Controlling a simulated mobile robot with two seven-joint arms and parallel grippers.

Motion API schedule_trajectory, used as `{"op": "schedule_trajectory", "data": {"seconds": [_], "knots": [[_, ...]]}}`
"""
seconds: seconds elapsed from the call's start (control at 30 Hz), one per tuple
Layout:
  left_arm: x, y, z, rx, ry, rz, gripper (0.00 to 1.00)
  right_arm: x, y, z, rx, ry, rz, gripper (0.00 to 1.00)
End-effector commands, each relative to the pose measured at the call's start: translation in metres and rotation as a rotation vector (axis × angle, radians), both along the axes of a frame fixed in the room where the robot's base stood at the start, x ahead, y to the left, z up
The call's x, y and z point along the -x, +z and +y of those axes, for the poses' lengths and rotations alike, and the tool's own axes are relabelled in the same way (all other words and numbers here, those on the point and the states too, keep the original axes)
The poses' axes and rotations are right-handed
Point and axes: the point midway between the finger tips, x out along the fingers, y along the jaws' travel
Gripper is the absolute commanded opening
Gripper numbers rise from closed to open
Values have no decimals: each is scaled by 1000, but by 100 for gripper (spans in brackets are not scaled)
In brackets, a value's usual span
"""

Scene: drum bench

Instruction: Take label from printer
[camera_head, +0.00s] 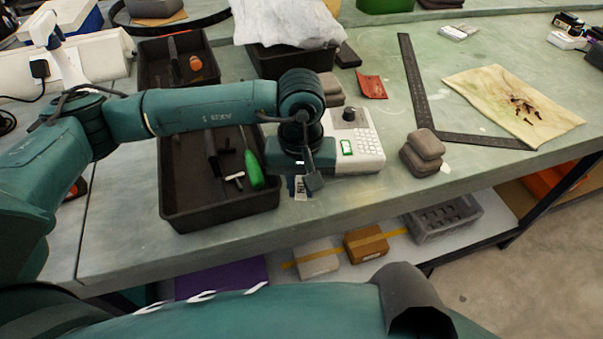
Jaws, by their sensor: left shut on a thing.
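The label printer (362,146) is a white box with a dark knob and a small green screen. It stands on the bench near the middle of the view. My left arm reaches in from the left, and its gripper (306,184) points down at the printer's left side, near the bench's front edge. The gripper is shut on the label (300,188), a small white piece with dark print that shows beside the fingers. The arm and gripper hide the printer's left end, so I cannot tell whether the label still touches it. My right gripper is not in view.
A black tray (183,208) with a green-handled tool lies left of the gripper. Stacked grey blocks (423,150) and a black metal square (412,88) lie right of the printer. A stained cloth (490,93) lies farther right. Boxes sit on the shelf below.

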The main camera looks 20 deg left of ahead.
Motion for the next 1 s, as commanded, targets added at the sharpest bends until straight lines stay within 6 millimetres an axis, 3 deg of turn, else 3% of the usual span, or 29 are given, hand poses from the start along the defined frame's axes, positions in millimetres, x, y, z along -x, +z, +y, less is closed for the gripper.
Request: {"op": "schedule_trajectory", "data": {"seconds": [1.0], "knots": [[0, 29, 0, 1, 0, -1, 11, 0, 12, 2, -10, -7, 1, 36]]}}
